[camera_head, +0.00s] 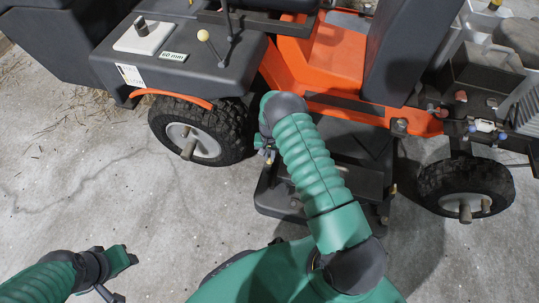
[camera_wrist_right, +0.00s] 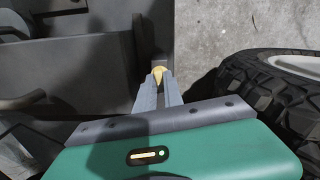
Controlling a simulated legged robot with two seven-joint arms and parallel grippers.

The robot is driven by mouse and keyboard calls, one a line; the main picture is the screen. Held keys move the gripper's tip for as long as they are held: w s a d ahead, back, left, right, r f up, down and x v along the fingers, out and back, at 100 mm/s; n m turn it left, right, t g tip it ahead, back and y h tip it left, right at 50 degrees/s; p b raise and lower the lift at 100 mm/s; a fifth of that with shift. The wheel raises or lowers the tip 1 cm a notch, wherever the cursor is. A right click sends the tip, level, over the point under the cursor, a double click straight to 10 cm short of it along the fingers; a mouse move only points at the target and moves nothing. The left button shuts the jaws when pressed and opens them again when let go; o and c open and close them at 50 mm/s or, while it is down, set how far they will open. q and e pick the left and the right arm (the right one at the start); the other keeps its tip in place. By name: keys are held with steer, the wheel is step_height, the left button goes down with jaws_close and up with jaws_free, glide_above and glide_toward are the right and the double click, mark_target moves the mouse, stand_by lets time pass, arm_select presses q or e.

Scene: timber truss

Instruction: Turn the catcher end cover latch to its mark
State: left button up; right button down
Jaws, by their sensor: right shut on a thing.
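My right gripper (camera_wrist_right: 160,82) is shut on a small yellow piece (camera_wrist_right: 159,71) in the right wrist view, which appears to be the latch. The piece sits beside a dark grey panel (camera_wrist_right: 147,50); its mark cannot be made out. In the head view, my right gripper (camera_head: 266,148) is low between the left wheel and the dark deck, mostly hidden by my green arm. My left gripper (camera_head: 124,258) is at lower left, above bare floor and away from the machine. Its jaws are too unclear to read.
An orange and dark grey ride-on machine (camera_head: 322,60) fills the back. A knobbly tyre (camera_head: 232,135) stands close left of my right gripper; another wheel (camera_head: 465,190) is at right. The black deck (camera_head: 275,205) lies beneath my right arm. Concrete floor (camera_head: 90,190) is clear at left.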

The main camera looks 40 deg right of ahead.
steer(key=shift+m, duration=1)
steer(key=c, duration=1.5)
jaws_free()
steer(key=shift+o, duration=0.2)
steer(key=shift+r, duration=0.1)
step_height(320, 180, up, 16)
steer(key=p, duration=0.7)
steer(key=shift+r, duration=0.25)
